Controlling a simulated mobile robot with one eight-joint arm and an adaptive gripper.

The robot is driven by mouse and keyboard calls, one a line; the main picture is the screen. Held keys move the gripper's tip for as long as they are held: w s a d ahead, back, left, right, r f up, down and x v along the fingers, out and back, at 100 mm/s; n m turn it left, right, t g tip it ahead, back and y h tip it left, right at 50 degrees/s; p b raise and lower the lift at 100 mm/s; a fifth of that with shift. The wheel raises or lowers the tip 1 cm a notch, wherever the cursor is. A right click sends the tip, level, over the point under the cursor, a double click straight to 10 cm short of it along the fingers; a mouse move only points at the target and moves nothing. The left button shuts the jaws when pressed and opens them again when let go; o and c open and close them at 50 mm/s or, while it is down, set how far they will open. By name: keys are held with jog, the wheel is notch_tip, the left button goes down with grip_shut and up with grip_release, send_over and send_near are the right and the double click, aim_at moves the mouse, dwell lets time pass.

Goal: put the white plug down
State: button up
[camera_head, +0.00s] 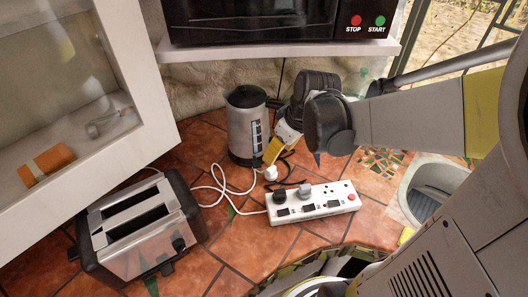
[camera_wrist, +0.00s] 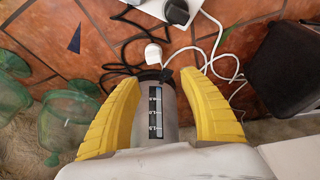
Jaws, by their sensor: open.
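The white plug (camera_head: 271,173) is on the red-tiled counter behind the power strip (camera_head: 340,190), with a white cord beside it. It also shows in the wrist view (camera_wrist: 153,54), just beyond my fingertips and between their lines. My gripper (camera_head: 272,152) has yellow fingers and points down close to the plug. In the wrist view my gripper (camera_wrist: 160,76) is open, with a wide gap between the fingers and nothing gripped. I cannot tell the exact height of the fingertips above the tiles.
A grey kettle (camera_head: 243,128) stands close left of my gripper. A toaster (camera_head: 138,222) is at the left front. A black plug and a grey plug sit in the strip, with loose black cords behind it. A sink (camera_head: 432,185) is at the right. Green glassware (camera_wrist: 68,122) shows in the wrist view.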

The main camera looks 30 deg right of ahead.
jog(key=s+a+r+m+t+h, duration=0.1)
jog(key=s+a+r+m+t, duration=0.2)
jog(key=s+a+r, duration=0.4)
jog(key=s+a, duration=0.1)
jog(key=a, duration=0.1)
jog(key=shift+s+a+r+m, duration=0.25)
jog(key=shift+s+a+m, duration=0.05)
jog(key=shift+a+m, duration=0.1)
jog(key=shift+f, duration=0.1)
